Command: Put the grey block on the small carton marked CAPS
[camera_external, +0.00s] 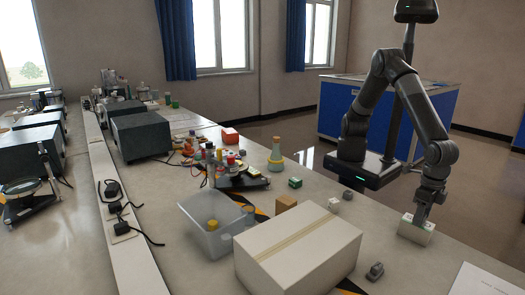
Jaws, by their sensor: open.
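My gripper (420,218) points down at the right of the bench, at the top of a small pale carton (415,233). It is open; its fingertips overlap the carton's top, and I cannot tell whether they touch it. The carton has a little green on top; no lettering is readable, so I cannot confirm that it is the one marked CAPS. A small dark grey block (348,195) lies left of my gripper near the bench's far edge. Another grey object (375,271) with an uneven shape lies nearer the front, right of the large box.
A large closed cardboard box (300,250) fills the front middle. A clear bin (205,238) stands left of it. Bare bench lies around the pale carton.

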